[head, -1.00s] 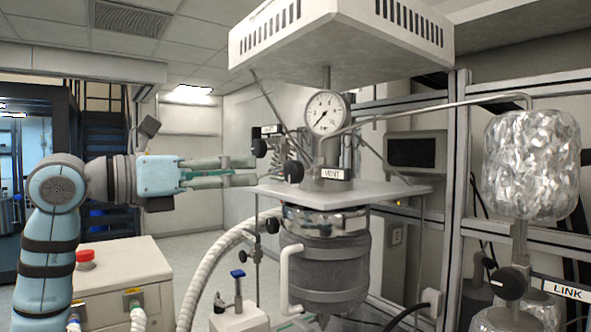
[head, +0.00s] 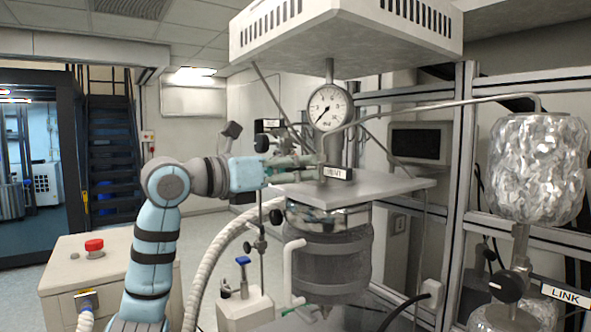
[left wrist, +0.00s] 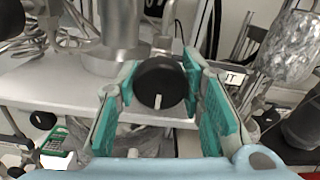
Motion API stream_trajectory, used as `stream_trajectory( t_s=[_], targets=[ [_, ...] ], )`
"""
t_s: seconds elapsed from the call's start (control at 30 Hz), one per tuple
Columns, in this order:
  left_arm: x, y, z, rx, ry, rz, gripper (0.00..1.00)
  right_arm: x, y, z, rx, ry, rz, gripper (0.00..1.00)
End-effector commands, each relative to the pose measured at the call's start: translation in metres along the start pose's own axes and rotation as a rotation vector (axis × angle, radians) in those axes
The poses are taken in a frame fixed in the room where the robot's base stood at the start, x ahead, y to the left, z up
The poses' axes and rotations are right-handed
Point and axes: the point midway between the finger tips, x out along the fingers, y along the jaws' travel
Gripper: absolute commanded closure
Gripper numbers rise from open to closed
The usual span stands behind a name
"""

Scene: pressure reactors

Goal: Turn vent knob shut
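The black round vent knob (left wrist: 160,83) with a white pointer mark lies between the green-padded fingers of my left gripper (left wrist: 160,88) in the left wrist view. The mark points down in that picture. The fingers are open around the knob, with a narrow gap visible on each side. In the head view my left gripper (head: 296,161) reaches in from the left, just left of the VENT label (head: 338,173), and hides the knob. My right gripper is not in view.
A pressure gauge (head: 328,107) stands above the label on the reactor's top plate (head: 385,187). Other black knobs (head: 262,144) (head: 276,217) are close to the left arm. A foil-wrapped vessel (head: 540,165) stands at right. A box with a red button (head: 94,245) stands at left.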

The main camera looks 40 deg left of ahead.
Motion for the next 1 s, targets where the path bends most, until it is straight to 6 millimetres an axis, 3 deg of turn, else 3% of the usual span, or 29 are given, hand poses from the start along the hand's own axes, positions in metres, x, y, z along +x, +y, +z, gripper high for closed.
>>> stream_trajectory(
  t_s=[0.1, 0.47, 1.0],
  targets=[
    [0.0, 0.0, 0.0, 0.0, 0.001, 0.0, 0.93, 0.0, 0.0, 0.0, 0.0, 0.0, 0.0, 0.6],
    [0.0, 0.0, 0.0, 0.058, 0.002, 0.001, 0.93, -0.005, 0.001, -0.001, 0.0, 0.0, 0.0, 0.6],
    [0.0, -0.001, 0.001, 0.481, 0.004, 0.0, 0.93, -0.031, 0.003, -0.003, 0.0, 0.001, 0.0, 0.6]
  ],
)
